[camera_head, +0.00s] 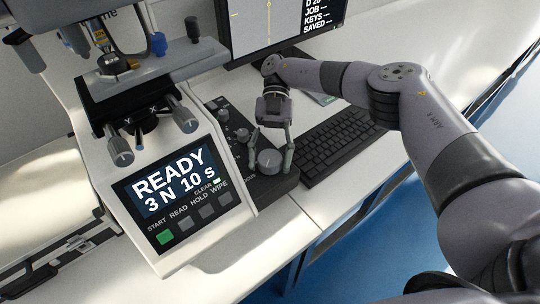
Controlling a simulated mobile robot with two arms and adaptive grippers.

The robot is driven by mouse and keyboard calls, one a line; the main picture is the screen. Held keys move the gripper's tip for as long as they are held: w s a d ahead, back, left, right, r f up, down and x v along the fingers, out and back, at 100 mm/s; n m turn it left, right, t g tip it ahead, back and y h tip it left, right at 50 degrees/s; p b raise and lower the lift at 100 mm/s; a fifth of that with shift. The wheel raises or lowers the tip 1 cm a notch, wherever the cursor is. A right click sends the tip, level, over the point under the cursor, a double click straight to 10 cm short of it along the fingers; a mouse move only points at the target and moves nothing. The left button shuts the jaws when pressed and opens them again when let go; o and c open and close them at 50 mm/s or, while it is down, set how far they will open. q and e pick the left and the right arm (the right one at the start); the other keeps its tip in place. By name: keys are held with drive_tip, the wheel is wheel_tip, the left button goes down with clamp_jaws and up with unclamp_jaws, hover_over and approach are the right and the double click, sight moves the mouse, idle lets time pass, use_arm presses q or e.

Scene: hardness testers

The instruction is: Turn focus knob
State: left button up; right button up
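The focus knob (269,161) is a large grey round knob with a pale mark on its top. It stands near the front end of the dark control panel (272,189), beside lettering that is only partly readable. My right gripper (271,157) reaches down from above, with one finger on the left of the knob and one on its right. The fingers are spread wide, and the right one looks slightly apart from the knob. Whether the left finger touches it is hard to tell. My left gripper is not in view.
The hardness tester (191,255) stands at the left, its screen (174,182) reading READY, 3 N, 10 s. Smaller knobs (242,135) sit farther back on the panel. A black keyboard (338,143) lies close on the right, and a monitor (285,22) stands behind.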

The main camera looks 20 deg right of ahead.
sight(270, 157)
drive_tip(key=shift+o, duration=1.1)
drive_tip(key=shift+r, duration=0.25)
wheel_tip(270, 157, up, 10)
drive_tip(key=shift+f, duration=0.25)
